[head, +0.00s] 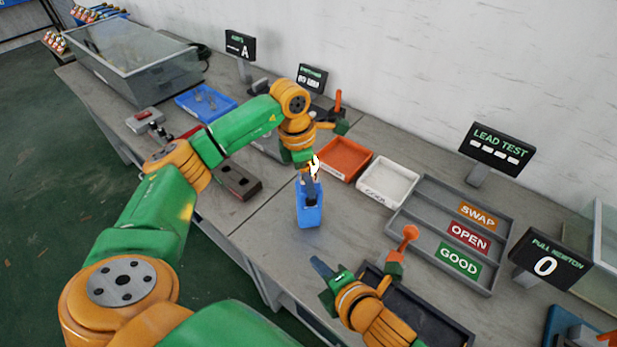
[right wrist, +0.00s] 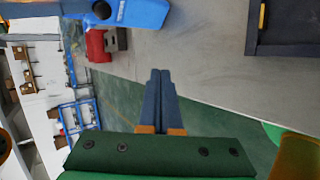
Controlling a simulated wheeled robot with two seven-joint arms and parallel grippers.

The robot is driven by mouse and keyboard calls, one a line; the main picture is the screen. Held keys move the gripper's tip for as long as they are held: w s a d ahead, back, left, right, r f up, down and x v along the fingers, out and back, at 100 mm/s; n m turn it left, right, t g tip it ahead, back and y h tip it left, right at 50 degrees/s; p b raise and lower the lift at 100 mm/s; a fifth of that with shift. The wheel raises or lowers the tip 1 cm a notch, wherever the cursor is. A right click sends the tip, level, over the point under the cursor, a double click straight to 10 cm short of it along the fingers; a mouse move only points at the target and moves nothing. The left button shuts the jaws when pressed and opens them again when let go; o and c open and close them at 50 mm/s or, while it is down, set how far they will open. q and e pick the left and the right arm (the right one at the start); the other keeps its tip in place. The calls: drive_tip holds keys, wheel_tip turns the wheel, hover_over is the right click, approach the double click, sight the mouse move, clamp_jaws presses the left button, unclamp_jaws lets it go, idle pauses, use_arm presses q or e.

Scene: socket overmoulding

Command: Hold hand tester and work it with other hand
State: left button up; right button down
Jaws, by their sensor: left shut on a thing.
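The hand tester (head: 309,212) is a blue block-like device with a dark part at its top, in the middle of the head view. My left gripper (head: 309,183) is shut on its upper end from above. A white shape covers part of that grip. I cannot tell whether the tester touches the table. In the right wrist view a blue body (right wrist: 140,13), likely the tester, shows at the top edge, beyond the fingertips. My right gripper (head: 319,266) is nearer the front, apart from the tester. In the right wrist view its fingers (right wrist: 160,75) lie together with nothing between them.
An orange bin (head: 345,157) and a white bin (head: 388,181) stand behind the tester. A grey tray (head: 408,215) labelled SWAP, OPEN and GOOD lies to the right. A dark tray (head: 440,328) lies by my right gripper. A brown block (head: 238,181) sits left. Bare table surrounds the tester.

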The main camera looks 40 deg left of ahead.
wheel_tip(320, 180, up, 3)
drive_tip(key=w+n, duration=0.1)
drive_tip(key=w, duration=0.1)
approach(307, 207)
wheel_tip(307, 207, down, 3)
drive_tip(key=a, duration=0.2)
drive_tip(key=shift+w+a+r+t, duration=0.2)
drive_tip(key=shift+w+a+t, duration=0.2)
drive_tip(key=shift+w+a, duration=0.15)
idle(1.1)
drive_tip(key=shift+w+a, duration=0.25)
drive_tip(key=shift+w, duration=0.05)
drive_tip(key=shift+s+d, duration=0.3)
drive_tip(key=shift+d, duration=0.05)
idle(0.3)
